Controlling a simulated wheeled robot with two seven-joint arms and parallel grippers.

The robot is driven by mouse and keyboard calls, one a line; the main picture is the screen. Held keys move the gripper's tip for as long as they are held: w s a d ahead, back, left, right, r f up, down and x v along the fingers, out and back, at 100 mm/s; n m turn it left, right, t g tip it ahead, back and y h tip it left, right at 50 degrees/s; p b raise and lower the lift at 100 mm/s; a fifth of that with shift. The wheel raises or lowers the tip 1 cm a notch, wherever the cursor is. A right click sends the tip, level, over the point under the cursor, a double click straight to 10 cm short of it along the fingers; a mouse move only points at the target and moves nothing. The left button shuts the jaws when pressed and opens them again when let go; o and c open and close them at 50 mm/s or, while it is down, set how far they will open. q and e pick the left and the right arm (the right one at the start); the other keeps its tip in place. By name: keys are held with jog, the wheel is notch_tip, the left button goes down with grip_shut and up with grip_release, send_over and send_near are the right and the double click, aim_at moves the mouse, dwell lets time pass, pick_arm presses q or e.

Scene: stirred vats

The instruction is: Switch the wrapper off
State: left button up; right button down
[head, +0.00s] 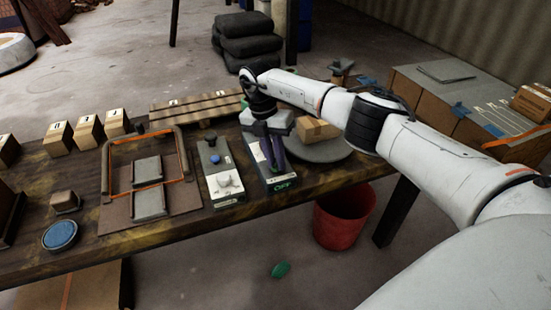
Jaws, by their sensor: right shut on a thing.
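A dark control box with a pale front (283,184) and green lettering, too small to read surely, stands at the table's front edge. My right gripper (276,164) points down onto it, with its dark purple fingers closed on a switch that they mostly hide. I cannot tell which way the switch is set. Just right of it is a round grey turntable (325,154), probably the wrapper, with a cardboard box (317,129) on it. My left gripper is not in view.
A framed board (185,204), a blue round pad (60,235) and small cartons (88,131) lie further left. A red bin (341,219) stands below the table.

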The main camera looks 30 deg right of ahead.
jog(key=c, duration=1.7)
grip_release()
jog(key=r, duration=0.3)
jog(key=w+r, duration=0.1)
jog(key=r, duration=0.2)
jog(key=a+r+b, duration=0.1)
jog(key=r, duration=0.3)
jog(key=shift+w, duration=0.35)
